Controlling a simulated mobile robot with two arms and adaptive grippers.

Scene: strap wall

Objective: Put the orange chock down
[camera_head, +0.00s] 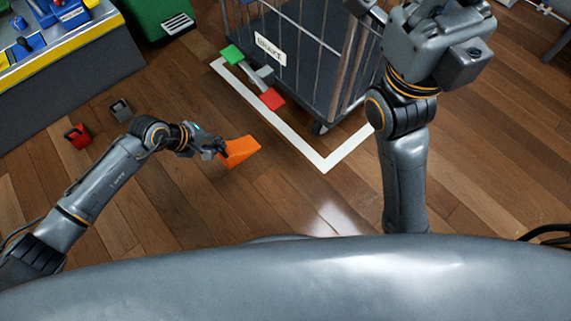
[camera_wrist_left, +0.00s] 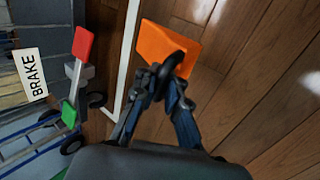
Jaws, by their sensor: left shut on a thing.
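The orange chock (camera_head: 241,151) is at the tip of my left gripper (camera_head: 219,152) in the head view, low over the wooden floor. In the left wrist view the orange chock (camera_wrist_left: 165,48) is beyond the fingertips. My left gripper (camera_wrist_left: 165,82) is shut on a dark loop on the chock. I cannot tell whether the chock touches the floor. My right arm (camera_head: 405,140) stands up in front of the cart; its fingers are not clearly visible in the head view.
A wheeled cage cart (camera_head: 310,60) with a BRAKE sign (camera_head: 270,50) stands inside a white floor line (camera_head: 290,133). Its pedal bar has a green end (camera_head: 232,54) and a red end (camera_head: 272,99). A red block (camera_head: 77,136) and a grey block (camera_head: 121,109) lie on the left floor.

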